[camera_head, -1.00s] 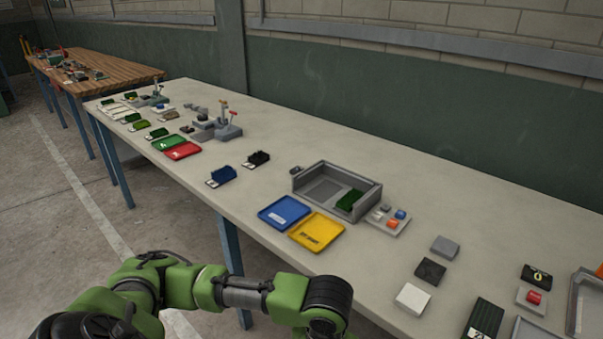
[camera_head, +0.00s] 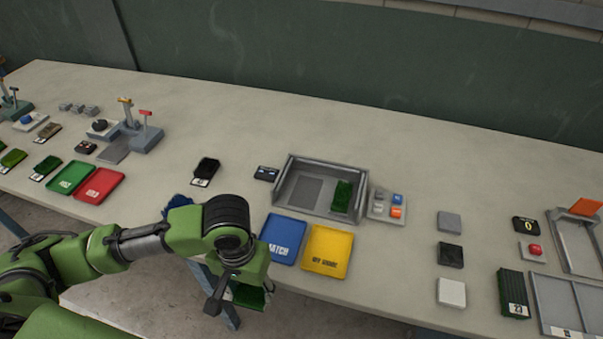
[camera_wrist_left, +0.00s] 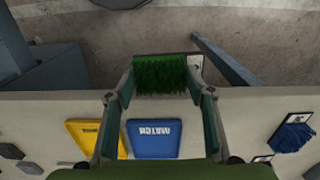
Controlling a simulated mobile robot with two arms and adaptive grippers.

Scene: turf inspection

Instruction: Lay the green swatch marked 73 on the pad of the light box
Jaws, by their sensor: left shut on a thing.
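My left gripper (camera_head: 236,287) is low at the table's front edge, left of the blue tray, with the wrist above it. It is shut on a green swatch (camera_head: 250,295). In the left wrist view the swatch (camera_wrist_left: 160,75) sits between the fingertips (camera_wrist_left: 160,82), a pale label edge at its right; no number is readable. The light box (camera_head: 285,200) appears to be the grey open-fronted box behind the blue and yellow trays. Inside, a darker grey pad (camera_head: 302,190) is bare and another green swatch (camera_head: 342,196) lies to its right. My right gripper is out of view.
A blue tray (camera_head: 283,238) and a yellow tray (camera_head: 328,250) lie before the box. A button panel (camera_head: 388,205) adjoins its right side. A blue swatch (camera_head: 178,203) is partly behind my arm. A black swatch (camera_head: 205,171) lies left of the box.

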